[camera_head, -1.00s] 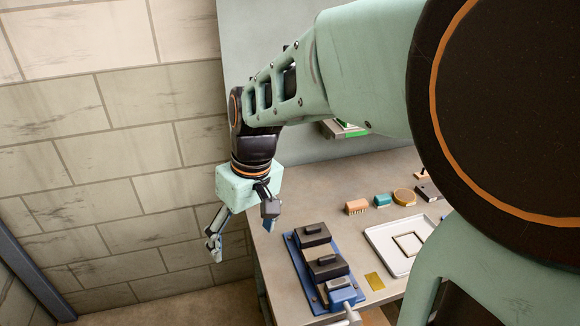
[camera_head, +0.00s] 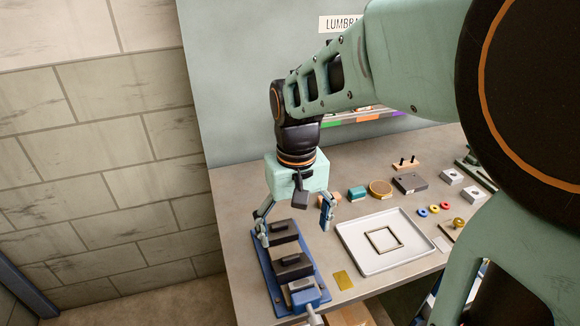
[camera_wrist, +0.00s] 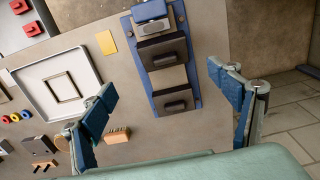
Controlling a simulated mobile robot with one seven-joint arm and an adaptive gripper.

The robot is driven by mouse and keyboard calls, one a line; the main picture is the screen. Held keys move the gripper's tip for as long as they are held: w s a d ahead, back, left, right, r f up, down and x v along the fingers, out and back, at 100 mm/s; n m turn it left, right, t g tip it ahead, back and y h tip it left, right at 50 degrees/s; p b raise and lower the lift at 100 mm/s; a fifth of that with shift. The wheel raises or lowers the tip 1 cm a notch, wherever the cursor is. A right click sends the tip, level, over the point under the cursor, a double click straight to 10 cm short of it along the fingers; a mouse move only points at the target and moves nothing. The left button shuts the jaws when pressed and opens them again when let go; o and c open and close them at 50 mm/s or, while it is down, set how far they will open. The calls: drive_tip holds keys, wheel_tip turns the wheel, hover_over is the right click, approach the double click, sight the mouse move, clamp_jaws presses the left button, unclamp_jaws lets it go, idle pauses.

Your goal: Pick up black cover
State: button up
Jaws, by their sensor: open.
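Two black blocks with raised handles sit on a blue base (camera_head: 313,262) near the table's left edge. The far black block (camera_head: 285,230) and the near black block (camera_head: 292,266) both look like covers; I cannot tell which one is meant. In the wrist view, one black block (camera_wrist: 161,54) is above the other black block (camera_wrist: 174,103). My gripper (camera_head: 294,230) is open and empty, its fingers spread above the far part of the base. In the wrist view, its fingers stand to either side of the base, apart from both blocks.
A blue-and-grey fixture (camera_head: 306,295) occupies the base's near end. A gold plate (camera_head: 343,279) and a white tray (camera_head: 350,236) lie to the right. The wall stands behind.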

sight(291, 258)
drive_tip(key=f, duration=0.9)
drive_tip(key=shift+a+f, duration=0.35)
drive_tip(key=shift+a, duration=0.05)
drive_tip(key=c, duration=1.3)
drive_tip(key=shift+c, duration=0.2)
drive_tip(key=shift+r+p, duration=0.15)
drive_tip(key=shift+p, duration=0.2)
